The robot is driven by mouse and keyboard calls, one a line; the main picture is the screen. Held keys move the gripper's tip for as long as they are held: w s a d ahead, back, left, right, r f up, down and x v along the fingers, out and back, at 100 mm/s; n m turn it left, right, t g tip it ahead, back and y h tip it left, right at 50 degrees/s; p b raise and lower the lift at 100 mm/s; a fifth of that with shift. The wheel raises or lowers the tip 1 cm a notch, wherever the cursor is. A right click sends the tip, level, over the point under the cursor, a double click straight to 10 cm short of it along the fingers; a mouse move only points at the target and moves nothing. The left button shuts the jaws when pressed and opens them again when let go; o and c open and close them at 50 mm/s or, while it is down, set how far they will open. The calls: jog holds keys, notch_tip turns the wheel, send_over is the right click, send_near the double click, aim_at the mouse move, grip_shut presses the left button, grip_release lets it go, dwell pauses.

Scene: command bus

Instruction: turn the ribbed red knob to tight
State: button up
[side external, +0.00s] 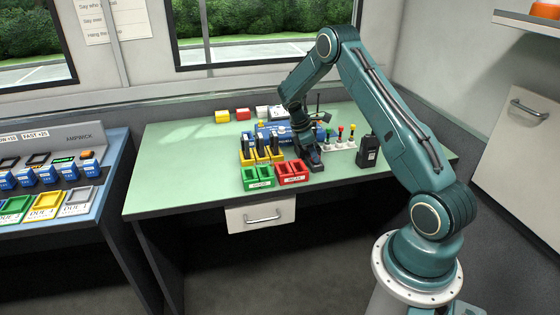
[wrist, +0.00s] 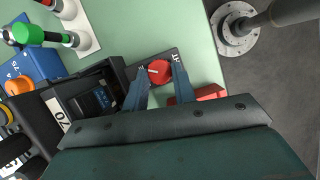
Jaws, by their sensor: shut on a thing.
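The ribbed red knob (wrist: 158,71) shows in the wrist view on a dark plate (wrist: 138,72) with small white lettering, only partly readable. A pale pointer mark shows on its top. My gripper (wrist: 155,82) has its two blue-grey fingers on either side of the knob, shut on it. In the side view my gripper (side external: 312,160) reaches down to the green table, right of the yellow and red trays. The knob is hidden behind the gripper there.
A red tray (side external: 292,173) and a green tray (side external: 258,178) stand just left of my gripper. Small levers with coloured tops on a white plate (side external: 338,145) and a black radio (side external: 368,150) stand to its right. The table's front left (side external: 170,190) is clear.

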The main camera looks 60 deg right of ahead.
jog(key=o, duration=1)
jog(key=shift+w+r, duration=0.1)
jog(key=shift+r, duration=0.05)
jog(key=v, duration=1.3)
jog(key=shift+r, duration=0.3)
